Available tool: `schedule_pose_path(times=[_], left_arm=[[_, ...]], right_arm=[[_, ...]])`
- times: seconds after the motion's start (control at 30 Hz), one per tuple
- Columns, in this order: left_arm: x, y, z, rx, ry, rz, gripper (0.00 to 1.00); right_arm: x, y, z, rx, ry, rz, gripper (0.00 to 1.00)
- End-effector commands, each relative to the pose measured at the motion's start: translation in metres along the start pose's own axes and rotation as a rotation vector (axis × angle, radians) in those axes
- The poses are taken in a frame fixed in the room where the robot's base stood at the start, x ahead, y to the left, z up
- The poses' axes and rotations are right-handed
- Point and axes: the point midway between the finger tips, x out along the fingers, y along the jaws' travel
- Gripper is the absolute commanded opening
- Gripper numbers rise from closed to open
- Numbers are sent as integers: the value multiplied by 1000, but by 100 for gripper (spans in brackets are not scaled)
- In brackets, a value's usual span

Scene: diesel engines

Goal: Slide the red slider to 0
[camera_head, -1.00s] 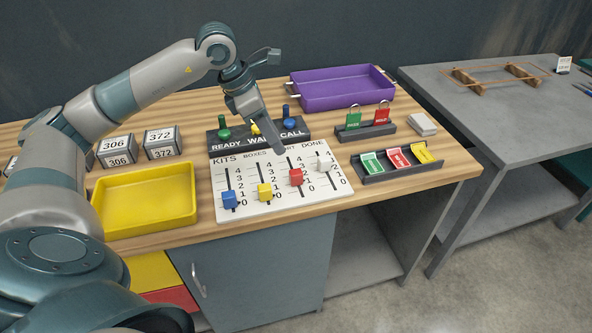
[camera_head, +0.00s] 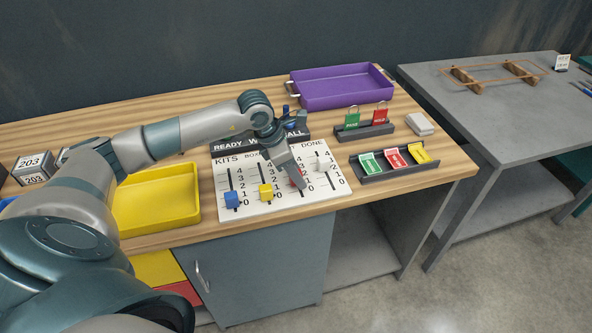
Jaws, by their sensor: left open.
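The red slider (camera_head: 294,179) is in the third column, mostly hidden behind my left gripper (camera_head: 302,187). That gripper is open and points down at the red slider; I cannot tell whether it touches it. The blue slider (camera_head: 231,199) and yellow slider (camera_head: 266,192) sit low in their columns. The white slider (camera_head: 320,163) sits higher in the fourth. My right gripper is not in view.
A yellow tray (camera_head: 158,232) stands left of the board. My left arm partly hides the sign (camera_head: 228,145) with knobs behind it. A purple tray (camera_head: 340,106), lock rack (camera_head: 366,132) and card rack (camera_head: 376,178) stand to the right. A box marked 203 (camera_head: 33,166) is far left.

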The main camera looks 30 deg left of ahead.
Motion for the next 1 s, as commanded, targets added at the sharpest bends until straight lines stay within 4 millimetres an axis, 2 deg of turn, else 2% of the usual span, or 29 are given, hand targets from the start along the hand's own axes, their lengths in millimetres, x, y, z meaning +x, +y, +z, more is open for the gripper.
schedule_pose_path(times=[0.3, 0.47, 0.5, 0.67, 1.0], left_arm=[[2, 0, 0, 0, 0, 0, 41], [1, 0, 0, 0, 0, 0, 2], [1, 0, 0, 0, 0, 0, 0], [2, -2, 0, 1, 0, -1, 0], [2, -35, 0, 1, -1, -2, 0]], right_arm=[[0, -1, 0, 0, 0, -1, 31], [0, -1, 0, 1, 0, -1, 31], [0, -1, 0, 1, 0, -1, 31], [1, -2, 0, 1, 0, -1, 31], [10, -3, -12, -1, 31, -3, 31]])
